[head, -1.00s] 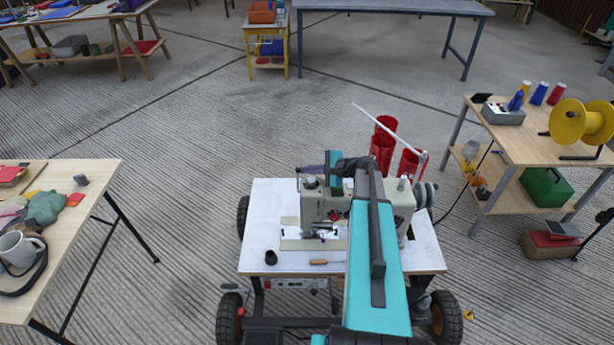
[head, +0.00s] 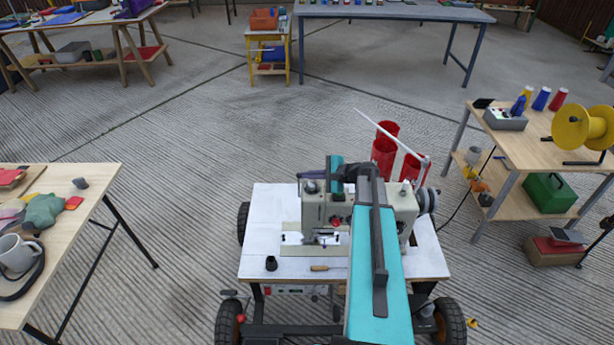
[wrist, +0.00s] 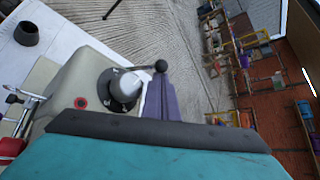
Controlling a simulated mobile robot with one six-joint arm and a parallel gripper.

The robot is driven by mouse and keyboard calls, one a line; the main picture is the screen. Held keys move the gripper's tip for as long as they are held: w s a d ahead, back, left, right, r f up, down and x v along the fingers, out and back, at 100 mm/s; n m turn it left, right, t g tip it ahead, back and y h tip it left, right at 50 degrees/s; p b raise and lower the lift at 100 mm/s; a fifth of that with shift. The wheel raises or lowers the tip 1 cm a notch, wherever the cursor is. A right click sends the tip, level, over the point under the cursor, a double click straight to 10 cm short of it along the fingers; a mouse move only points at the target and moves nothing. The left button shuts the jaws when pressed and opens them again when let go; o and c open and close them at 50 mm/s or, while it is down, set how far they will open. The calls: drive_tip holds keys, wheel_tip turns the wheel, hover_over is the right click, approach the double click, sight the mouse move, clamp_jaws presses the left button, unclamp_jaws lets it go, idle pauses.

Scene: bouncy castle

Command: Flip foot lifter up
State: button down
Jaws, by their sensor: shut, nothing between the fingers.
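A beige sewing machine (head: 402,207) stands on a white-topped cart table (head: 267,215). In the wrist view its head (wrist: 80,85) fills the left, with a round grey-white dial (wrist: 122,88) on top. A short lever with a black ball knob (wrist: 161,66) sticks out beside the dial, pointing right; it looks like the foot lifter, but I cannot be sure. My gripper (head: 335,180) is shut and empty, above the machine head. In the wrist view, teal and dark parts of mine cover the bottom. Fingertip contact with the lever is not visible.
A black cup (head: 271,263) and a wooden-handled tool (head: 319,268) lie on the front of the table. Red containers (head: 383,155) stand behind, near a slanted white rod (head: 385,130).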

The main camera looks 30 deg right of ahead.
drive_tip(key=shift+s+d+r, duration=0.1)
drive_tip(key=shift+s, duration=0.05)
drive_tip(key=b+v, duration=0.2)
drive_tip(key=v, duration=1.1)
drive_tip(key=shift+s+d, duration=0.1)
drive_tip(key=shift+s, duration=0.1)
